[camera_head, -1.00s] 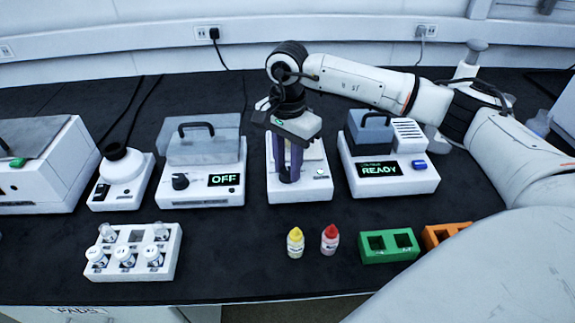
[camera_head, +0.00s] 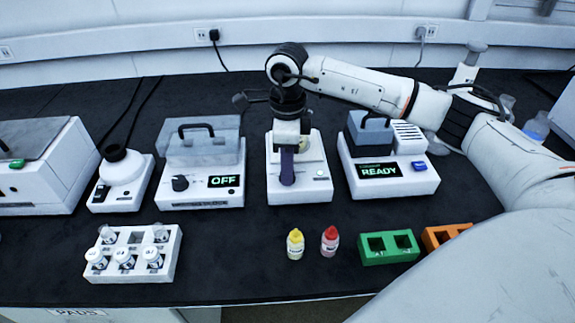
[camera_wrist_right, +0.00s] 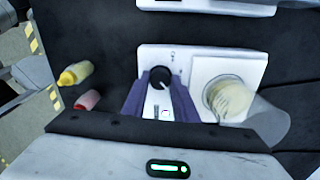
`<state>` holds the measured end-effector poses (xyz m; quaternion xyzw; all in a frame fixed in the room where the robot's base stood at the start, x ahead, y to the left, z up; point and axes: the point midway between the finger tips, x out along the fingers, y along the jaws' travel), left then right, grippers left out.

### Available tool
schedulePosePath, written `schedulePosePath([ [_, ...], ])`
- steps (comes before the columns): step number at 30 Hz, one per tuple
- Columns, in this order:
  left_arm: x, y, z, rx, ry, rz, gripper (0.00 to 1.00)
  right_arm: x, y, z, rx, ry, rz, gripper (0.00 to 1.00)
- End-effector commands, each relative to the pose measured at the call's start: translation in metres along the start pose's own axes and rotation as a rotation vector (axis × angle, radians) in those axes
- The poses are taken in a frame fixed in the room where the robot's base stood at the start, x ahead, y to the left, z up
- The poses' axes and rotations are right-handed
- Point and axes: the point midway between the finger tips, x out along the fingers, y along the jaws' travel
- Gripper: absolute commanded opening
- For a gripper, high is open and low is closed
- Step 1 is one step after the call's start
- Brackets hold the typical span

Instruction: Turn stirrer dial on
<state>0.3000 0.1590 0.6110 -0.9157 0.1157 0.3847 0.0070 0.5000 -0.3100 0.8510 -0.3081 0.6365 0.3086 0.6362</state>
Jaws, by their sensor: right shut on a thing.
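The stirrer (camera_head: 318,190) is a white unit in the middle of the bench, with a small greenish light on its front right. Its black dial (camera_wrist_right: 160,77) shows in the wrist view, with a pale pointer mark; in the head view my gripper hides it. My right gripper (camera_head: 287,181) points down at the front left of the stirrer. Its purple fingers (camera_wrist_right: 160,90) stand on both sides of the dial and are shut on it. A glass beaker with pale contents (camera_wrist_right: 230,100) is on the stirrer plate. My left gripper is not in view.
A lidded unit reading OFF (camera_head: 207,192) stands left of the stirrer; a unit reading READY (camera_head: 385,182) stands right. In front are a yellow bottle (camera_head: 295,245), a red-capped bottle (camera_head: 330,243), a green block (camera_head: 385,259) and a white vial rack (camera_head: 130,270).

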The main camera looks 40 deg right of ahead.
Motion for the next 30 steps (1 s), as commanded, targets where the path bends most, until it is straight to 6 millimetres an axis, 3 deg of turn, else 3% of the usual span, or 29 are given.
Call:
schedulePosePath([
  [12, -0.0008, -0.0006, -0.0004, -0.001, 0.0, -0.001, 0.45, -0.0019, -0.0013, -0.0002, 0.198, -0.001, -0.004, 0.04],
  [29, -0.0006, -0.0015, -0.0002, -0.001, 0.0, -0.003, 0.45, -0.0018, -0.0015, -0.0002, 0.23, -0.002, -0.004, 0.04],
  [30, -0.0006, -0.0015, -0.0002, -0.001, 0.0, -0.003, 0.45, -0.0018, -0.0015, -0.0002, 0.23, -0.002, -0.004, 0.29],
])
